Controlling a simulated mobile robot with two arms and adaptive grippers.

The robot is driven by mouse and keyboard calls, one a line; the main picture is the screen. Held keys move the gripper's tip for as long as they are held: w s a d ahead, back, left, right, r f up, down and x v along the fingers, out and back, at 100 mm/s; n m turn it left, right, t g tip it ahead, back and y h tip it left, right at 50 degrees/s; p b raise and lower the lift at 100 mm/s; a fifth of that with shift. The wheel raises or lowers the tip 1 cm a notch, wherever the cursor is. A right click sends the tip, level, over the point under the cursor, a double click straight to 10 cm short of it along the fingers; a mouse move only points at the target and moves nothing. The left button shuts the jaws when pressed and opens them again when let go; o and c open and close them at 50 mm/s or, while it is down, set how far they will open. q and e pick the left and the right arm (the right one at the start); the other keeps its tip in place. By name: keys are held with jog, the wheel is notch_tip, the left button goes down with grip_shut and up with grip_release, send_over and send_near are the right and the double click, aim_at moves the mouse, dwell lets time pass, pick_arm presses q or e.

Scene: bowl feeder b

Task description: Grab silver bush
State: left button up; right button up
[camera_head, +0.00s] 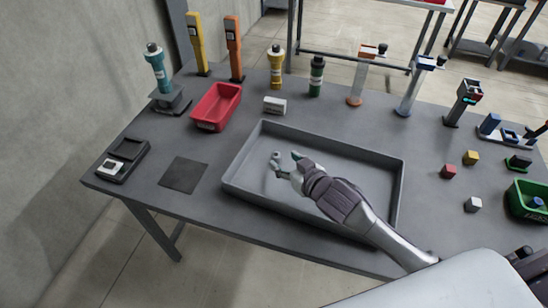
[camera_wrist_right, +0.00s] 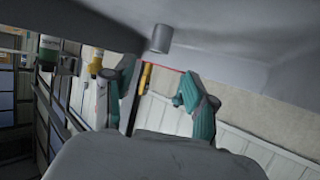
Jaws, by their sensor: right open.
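The silver bush (camera_head: 276,155) is a small grey cylinder in the large grey tray (camera_head: 232,178), toward the tray's left part. In the right wrist view, the bush (camera_wrist_right: 160,38) stands out from the tray's grey floor, beyond the open fingers (camera_wrist_right: 155,87). The gap between the fingers is empty. Whether a fingertip touches the bush is not clear. My left gripper is not in view.
The tray's raised walls surround the gripper. A red bin (camera_head: 216,107) and a white box (camera_head: 275,105) stand behind the tray. The rest of the tray floor looks clear.

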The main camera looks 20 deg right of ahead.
aim_at(277, 156)
jog(key=x, duration=0.5)
jog(key=shift+d+f, duration=0.2)
jog(key=shift+f, duration=0.15)
jog(key=shift+s, duration=0.1)
jog(key=shift+c, duration=0.2)
grip_shut()
